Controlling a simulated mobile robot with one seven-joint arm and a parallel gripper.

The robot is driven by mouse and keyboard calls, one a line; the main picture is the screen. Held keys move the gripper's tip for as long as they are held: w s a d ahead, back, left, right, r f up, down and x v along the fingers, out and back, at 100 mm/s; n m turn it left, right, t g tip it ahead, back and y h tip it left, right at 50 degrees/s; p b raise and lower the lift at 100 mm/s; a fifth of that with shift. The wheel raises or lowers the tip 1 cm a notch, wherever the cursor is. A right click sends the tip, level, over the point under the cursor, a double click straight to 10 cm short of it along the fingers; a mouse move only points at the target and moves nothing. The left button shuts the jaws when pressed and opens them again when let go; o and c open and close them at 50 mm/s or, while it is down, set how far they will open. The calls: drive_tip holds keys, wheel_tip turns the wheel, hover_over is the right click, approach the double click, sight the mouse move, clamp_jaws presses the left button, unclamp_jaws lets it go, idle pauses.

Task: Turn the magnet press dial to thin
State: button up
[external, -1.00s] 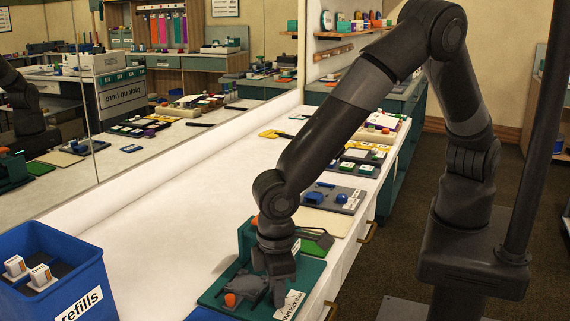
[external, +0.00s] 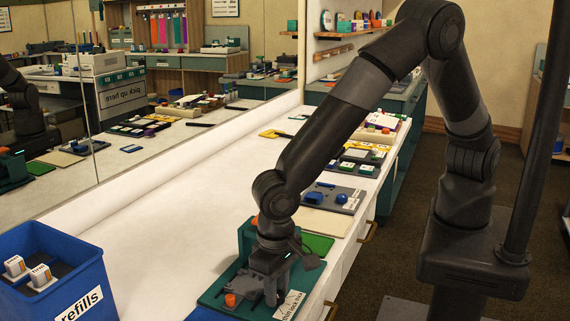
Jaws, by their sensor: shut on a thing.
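The magnet press stands at the near end of the white counter. It has a teal base (external: 212,297), a grey body part (external: 244,284) and an orange knob (external: 230,300). A white label (external: 291,304) with dial markings lies at its right front corner; its small print is hard to read. My gripper (external: 275,293) points down over the press, beside that label, with its jaws shut on the dial. The fingers hide the dial, so its pointer and setting cannot be read.
A blue refills bin (external: 55,275) with white boxes stands at the near left. A green mat (external: 318,244), a grey tray with blue parts (external: 332,198) and several small boxes lie beyond the press. The counter's middle (external: 190,205) is clear. A mirror runs along the left.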

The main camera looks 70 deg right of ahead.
drive_tip(key=shift+m, duration=0.6)
drive_tip(key=o, duration=1)
wheel_tip(320, 180, up, 11)
drive_tip(key=shift+f, duration=0.1)
idle(0.4)
